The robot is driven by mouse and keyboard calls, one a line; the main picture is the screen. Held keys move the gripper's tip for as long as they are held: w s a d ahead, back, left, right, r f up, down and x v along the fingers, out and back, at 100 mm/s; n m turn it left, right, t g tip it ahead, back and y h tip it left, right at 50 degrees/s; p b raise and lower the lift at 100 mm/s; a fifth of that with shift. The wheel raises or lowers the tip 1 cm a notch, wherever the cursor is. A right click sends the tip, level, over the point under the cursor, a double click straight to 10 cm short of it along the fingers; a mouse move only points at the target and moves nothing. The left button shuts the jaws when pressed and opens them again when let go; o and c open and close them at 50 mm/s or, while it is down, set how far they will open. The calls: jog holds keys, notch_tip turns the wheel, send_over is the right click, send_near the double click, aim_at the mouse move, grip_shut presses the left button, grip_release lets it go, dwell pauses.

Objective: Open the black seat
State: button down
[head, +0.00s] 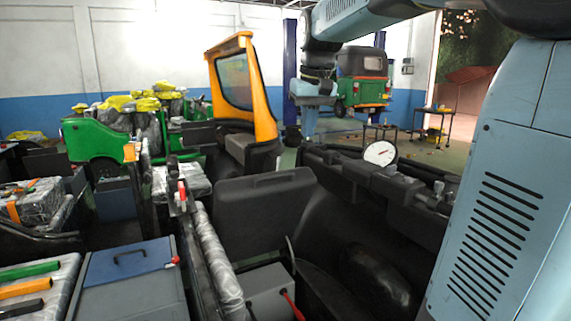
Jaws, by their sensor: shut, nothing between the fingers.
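A black seat panel (265,210) stands nearly upright in the middle of the head view, inside the nearest vehicle. I cannot tell whether it is the seat base or its backrest. In front of it is an open well with a grey box (268,292) and a red cable. My gripper (309,132) hangs at the end of my pale blue arm, above and behind the panel, pointing down. It is shut and empty, and looks apart from the panel. Its fingertips are small and partly hidden by the black dashboard.
A black dashboard with a white round gauge (380,153) lies right of the panel. An orange-framed windscreen (241,85) rises behind it. A blue-grey box (130,280) and wrapped parts crowd the left. A green rickshaw (362,80) stands at the back.

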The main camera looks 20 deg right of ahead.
jog(key=w+g, duration=0.2)
jog(key=w, duration=1.4)
jog(key=n+g, duration=0.1)
jog(key=g, duration=0.1)
send_over(285, 180)
jog(key=w, duration=0.3)
jog(key=shift+h, duration=0.3)
jog(key=f, duration=0.9)
jog(key=a+f, duration=0.1)
jog(key=f, duration=0.4)
jog(key=shift+s+d+f, duration=0.15)
jog(key=shift+s+f, duration=0.3)
jog(key=shift+s, duration=0.1)
jog(key=shift+s+d+f, duration=0.15)
jog(key=shift+s+f, duration=0.3)
jog(key=shift+s, duration=0.05)
jog(key=shift+s+d+f, duration=0.1)
jog(key=shift+s+f, duration=0.4)
jog(key=shift+f, duration=0.05)
jog(key=shift+d, duration=0.1)
